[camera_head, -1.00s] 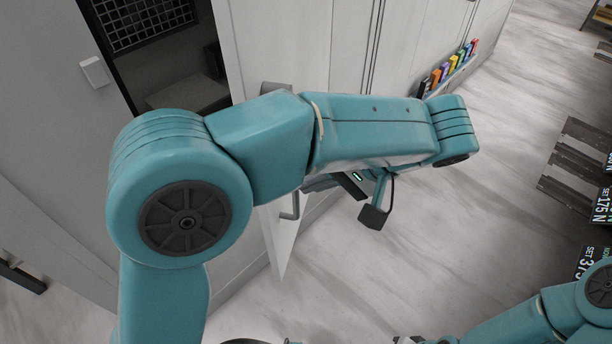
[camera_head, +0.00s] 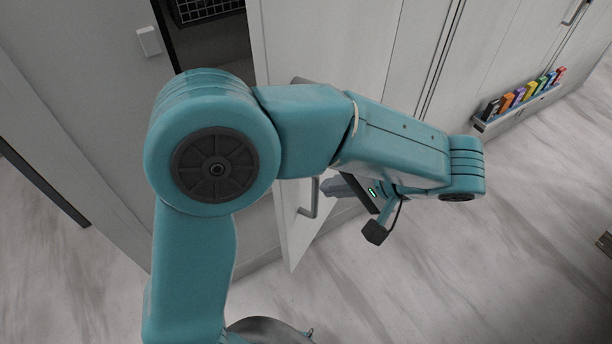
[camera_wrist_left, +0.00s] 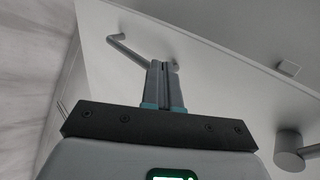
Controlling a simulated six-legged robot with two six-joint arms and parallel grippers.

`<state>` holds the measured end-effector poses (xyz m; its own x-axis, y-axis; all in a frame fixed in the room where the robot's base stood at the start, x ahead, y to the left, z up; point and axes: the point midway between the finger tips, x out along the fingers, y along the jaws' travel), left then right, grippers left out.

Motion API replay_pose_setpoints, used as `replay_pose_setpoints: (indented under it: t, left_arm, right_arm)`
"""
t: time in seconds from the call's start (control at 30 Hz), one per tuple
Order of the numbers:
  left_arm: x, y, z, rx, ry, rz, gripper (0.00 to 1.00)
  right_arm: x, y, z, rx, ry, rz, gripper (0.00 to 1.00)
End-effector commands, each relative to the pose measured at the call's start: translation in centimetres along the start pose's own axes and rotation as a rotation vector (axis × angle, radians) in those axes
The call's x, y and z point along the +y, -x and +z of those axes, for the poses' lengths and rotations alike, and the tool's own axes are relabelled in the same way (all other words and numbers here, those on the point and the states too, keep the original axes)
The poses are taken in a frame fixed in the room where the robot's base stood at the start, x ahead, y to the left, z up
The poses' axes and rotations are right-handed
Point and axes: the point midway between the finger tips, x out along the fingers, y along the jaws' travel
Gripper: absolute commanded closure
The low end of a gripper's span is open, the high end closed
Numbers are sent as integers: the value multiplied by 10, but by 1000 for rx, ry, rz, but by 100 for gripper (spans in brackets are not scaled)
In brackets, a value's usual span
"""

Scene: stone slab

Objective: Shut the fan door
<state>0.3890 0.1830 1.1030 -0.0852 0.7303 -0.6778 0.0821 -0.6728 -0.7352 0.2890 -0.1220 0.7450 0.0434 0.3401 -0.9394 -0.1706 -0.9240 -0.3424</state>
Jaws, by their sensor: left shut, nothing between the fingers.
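The fan door (camera_head: 292,225) is a white panel standing open, its edge swung out from the cabinet. A grey bar handle (camera_head: 311,200) is on its face and shows in the left wrist view (camera_wrist_left: 130,50). My left gripper (camera_head: 332,188) reaches in from the right at the door's handle side, largely covered by my own arm. In the left wrist view its fingers (camera_wrist_left: 163,75) are shut and empty, pointing at the white panel and overlapping part of the handle. Whether they touch it I cannot tell. My right gripper is out of view.
Left of the door is the dark cabinet opening (camera_head: 215,45) with a black grille. A rack of coloured items (camera_head: 520,100) is along the cabinets at right. A grey round knob (camera_wrist_left: 288,148) is on the panel. The marbled floor right of the door is clear.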

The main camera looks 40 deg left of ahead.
Motion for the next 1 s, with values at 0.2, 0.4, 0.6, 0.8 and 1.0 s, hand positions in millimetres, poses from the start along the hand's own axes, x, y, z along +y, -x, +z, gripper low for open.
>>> replay_pose_setpoints:
  t: [0.2,0.4,0.6,0.8,1.0]
  left_arm:
    - [-8,-41,1,-5,2,0,100]
    - [-22,-58,0,-3,1,1,100]
    - [-25,-62,-1,-1,1,0,100]
    - [-24,-62,-2,-1,1,0,100]
    - [-29,-69,-1,6,-6,0,100]
  right_arm:
    - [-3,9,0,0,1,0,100]
    - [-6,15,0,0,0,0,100]
    - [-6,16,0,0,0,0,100]
    - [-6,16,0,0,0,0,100]
    - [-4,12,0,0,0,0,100]
